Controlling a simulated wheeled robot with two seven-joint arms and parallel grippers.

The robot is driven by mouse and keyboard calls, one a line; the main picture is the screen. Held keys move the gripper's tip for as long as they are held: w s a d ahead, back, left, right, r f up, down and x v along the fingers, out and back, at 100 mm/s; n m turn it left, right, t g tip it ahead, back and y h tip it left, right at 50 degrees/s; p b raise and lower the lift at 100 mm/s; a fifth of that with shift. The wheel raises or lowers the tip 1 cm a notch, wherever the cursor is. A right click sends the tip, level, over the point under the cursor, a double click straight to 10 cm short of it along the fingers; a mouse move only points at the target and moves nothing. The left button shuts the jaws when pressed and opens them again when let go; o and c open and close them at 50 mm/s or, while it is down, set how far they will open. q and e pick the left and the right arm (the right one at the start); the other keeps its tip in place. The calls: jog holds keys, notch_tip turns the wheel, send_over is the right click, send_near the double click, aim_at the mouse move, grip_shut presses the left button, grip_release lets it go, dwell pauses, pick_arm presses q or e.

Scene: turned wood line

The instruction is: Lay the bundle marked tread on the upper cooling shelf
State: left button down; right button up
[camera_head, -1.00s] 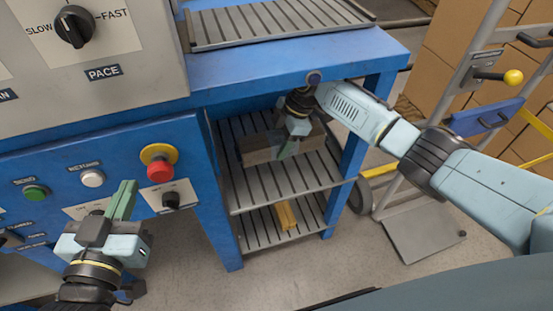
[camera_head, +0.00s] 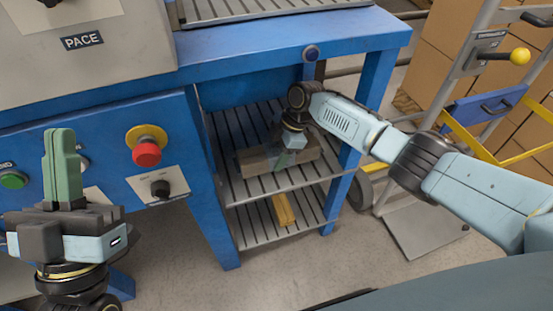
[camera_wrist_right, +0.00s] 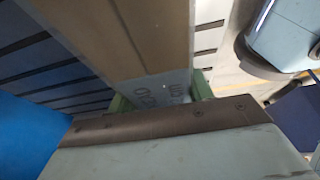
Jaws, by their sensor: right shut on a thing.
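A wooden bundle (camera_head: 256,163) with a grey wrap lies lengthwise over the upper cooling shelf (camera_head: 240,190) in the head view. My right gripper (camera_head: 284,156) is shut around its middle from above. In the right wrist view the bundle (camera_wrist_right: 128,38) sits between the green fingers, and dark print on its wrap is only partly visible, so I cannot read its mark. The bundle looks level and very close to the slats; I cannot tell if it touches them. My left gripper (camera_head: 62,165) is shut and empty in front of the blue machine panel.
A yellowish wood piece (camera_head: 283,209) lies on the lower shelf (camera_head: 255,233). Blue frame posts and the blue top (camera_head: 290,42) enclose the shelves. A red stop button (camera_head: 147,153) is near my left gripper. A hand truck (camera_head: 425,235) stands at right.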

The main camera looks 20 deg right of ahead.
pick_arm(q)
jog(key=shift+s+a+r+t, duration=0.1)
jog(key=shift+s+r+t, duration=0.15)
jog(key=shift+s+t, duration=0.25)
pick_arm(e)
jog(key=shift+f, duration=0.55)
